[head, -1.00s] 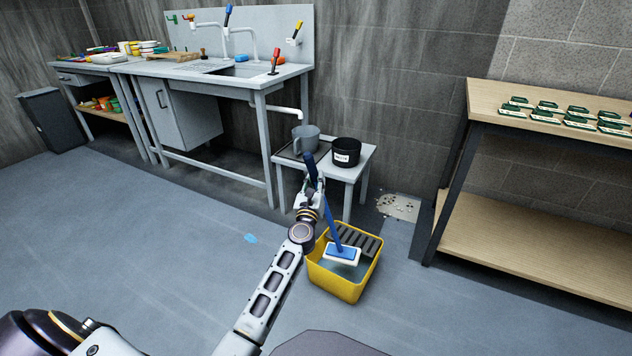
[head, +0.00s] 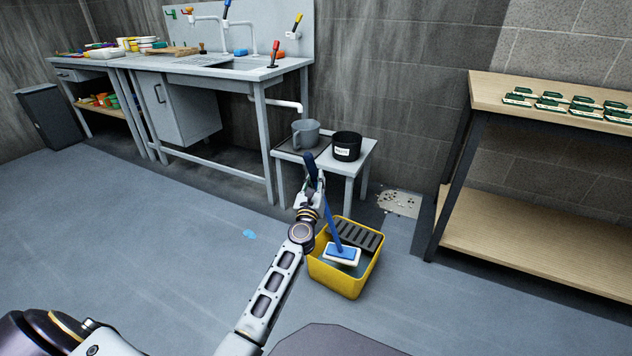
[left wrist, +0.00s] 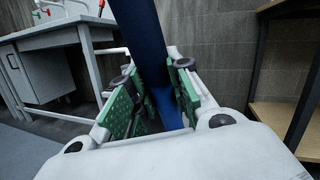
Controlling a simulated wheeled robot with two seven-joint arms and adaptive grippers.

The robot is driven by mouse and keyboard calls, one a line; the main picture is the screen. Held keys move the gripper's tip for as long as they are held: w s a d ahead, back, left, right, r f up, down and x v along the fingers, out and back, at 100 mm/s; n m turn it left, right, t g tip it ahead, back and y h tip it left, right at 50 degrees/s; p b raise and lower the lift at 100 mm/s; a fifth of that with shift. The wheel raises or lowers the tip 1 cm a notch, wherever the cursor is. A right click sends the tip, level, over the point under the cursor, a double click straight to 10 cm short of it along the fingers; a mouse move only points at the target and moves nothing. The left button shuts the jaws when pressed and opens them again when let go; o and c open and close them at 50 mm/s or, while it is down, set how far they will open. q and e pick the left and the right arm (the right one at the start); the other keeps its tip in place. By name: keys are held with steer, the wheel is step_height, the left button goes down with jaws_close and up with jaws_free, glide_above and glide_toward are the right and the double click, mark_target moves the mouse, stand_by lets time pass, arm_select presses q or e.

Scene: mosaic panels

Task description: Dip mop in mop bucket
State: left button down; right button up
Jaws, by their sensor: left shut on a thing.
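The mop (head: 343,253) has a blue handle and a flat blue-and-white head. My left gripper (head: 312,186) is shut on the mop's handle. In the left wrist view the blue handle (left wrist: 148,45) runs between the green finger pads of the left gripper (left wrist: 152,100). The handle leans, with its head at the lower right. The yellow mop bucket (head: 338,281) stands on the floor with a dark slatted wringer at its far side. The mop head shows within the bucket's opening, over the bluish water; whether it touches the water I cannot tell. My right gripper is not in view.
A small grey table (head: 325,162) with a grey jug (head: 305,134) and a black pot (head: 346,146) stands behind the bucket. A wooden shelf unit (head: 530,238) is at the right. A blue puddle (head: 249,234) and a debris patch (head: 399,203) lie on the floor. Open floor is at left.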

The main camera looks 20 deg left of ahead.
mark_target(328, 215)
arm_select(q)
steer(key=shift+f+b, duration=0.9)
steer(key=shift+f, duration=0.05)
steer(key=shift+f+b, duration=0.65)
steer(key=shift+b, duration=0.05)
steer(key=shift+f, duration=0.45)
step_height(328, 215, down, 8)
steer(key=b, duration=0.1)
steer(key=shift+r, duration=0.15)
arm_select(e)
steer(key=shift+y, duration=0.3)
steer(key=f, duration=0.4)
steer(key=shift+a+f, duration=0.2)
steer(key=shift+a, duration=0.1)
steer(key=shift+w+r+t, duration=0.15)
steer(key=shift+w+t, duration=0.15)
